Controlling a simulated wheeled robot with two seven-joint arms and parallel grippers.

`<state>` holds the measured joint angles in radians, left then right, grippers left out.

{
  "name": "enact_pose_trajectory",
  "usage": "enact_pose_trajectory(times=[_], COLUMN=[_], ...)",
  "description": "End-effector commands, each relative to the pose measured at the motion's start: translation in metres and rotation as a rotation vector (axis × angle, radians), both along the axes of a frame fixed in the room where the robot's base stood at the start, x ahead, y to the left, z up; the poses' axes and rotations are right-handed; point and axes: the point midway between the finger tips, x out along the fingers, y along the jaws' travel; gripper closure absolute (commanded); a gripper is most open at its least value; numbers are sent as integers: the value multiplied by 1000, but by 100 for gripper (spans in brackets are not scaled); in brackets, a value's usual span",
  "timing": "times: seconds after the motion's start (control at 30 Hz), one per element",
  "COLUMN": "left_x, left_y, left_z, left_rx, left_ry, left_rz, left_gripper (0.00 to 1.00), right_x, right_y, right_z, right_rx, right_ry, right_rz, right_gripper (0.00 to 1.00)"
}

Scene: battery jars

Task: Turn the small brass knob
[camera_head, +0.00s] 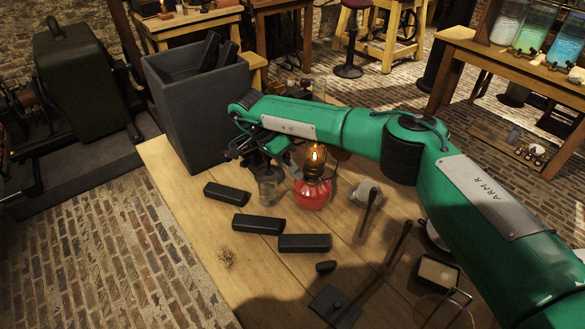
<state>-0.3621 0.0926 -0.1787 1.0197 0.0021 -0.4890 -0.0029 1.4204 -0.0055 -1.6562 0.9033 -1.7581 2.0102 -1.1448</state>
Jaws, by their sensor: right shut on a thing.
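A lit lamp with a red base (312,193), a brass burner and a small flame stands on the wooden table. My right gripper (292,163) reaches over the table from the right and is shut at the left side of the lamp's burner. The small brass knob is too small and too covered by the fingers to make out; its turn cannot be seen. A clear glass jar (269,187) stands just left of the lamp, below the gripper. My left gripper is not in view.
A tall dark grey box (190,115) with black bars stands behind left. Several black blocks (304,243) lie in front of the lamp on the table (190,265). Dark-handled tools (368,212) and a small tray (438,272) lie to the right.

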Motion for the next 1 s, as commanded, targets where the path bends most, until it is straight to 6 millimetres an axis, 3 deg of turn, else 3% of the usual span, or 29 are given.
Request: enact_pose_trajectory(times=[0.07, 0.1, 0.2, 0.57, 1.0], left_x=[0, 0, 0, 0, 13], left_y=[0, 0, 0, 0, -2], left_z=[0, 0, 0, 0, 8], left_rx=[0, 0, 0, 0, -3], left_ry=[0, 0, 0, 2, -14], left_rz=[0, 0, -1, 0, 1], left_gripper=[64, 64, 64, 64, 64], right_x=[1, 0, 0, 2, 23], right_y=[0, 0, 0, 4, 47], right_z=[1, 1, 1, 5, 74], right_rx=[0, 0, -1, 1, -3], right_ry=[-3, -3, -2, -2, -7], right_rz=[0, 0, 0, 0, -1], right_gripper=[100, 73, 59, 59, 59])
